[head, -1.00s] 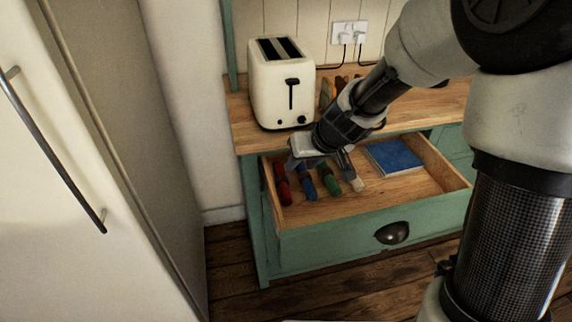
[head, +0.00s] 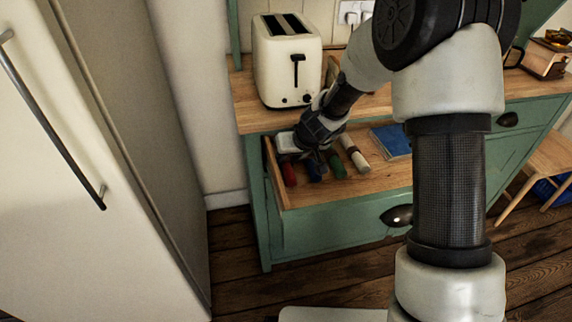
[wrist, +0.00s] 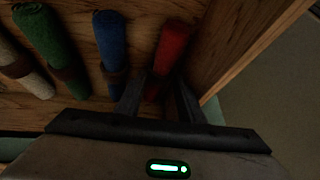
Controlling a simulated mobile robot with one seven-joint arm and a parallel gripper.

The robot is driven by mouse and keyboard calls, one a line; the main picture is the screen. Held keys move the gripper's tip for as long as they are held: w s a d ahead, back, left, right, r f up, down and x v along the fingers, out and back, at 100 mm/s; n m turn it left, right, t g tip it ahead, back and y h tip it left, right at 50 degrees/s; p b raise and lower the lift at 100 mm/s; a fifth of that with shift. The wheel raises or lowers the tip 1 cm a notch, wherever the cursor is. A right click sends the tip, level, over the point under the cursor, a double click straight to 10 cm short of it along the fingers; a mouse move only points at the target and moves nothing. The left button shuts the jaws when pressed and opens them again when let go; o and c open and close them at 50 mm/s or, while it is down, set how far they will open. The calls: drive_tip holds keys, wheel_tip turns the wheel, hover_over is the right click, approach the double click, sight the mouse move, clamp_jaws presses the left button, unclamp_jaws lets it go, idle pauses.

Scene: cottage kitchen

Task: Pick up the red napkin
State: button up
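The red napkin (wrist: 174,42) is rolled up and lies leftmost in the open drawer (head: 340,220) in the head view; it also shows there (head: 289,174), partly covered by my gripper. In the wrist view my gripper (wrist: 160,82) is open. Its two fingers appear on either side of the red roll's near end. I cannot tell whether they touch it or how far above it they are. In the head view the gripper (head: 302,150) is over the drawer's left end.
Blue (wrist: 111,45), green (wrist: 42,35) and cream (wrist: 20,70) rolls lie beside the red one. The drawer's side wall (wrist: 250,45) is close on the red roll's other side. A blue book (head: 392,141) lies in the drawer. A toaster (head: 285,65) stands on the counter above.

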drive_tip(key=shift+w+f, duration=0.1)
drive_tip(key=shift+f, duration=0.05)
drive_tip(key=c, duration=0.7)
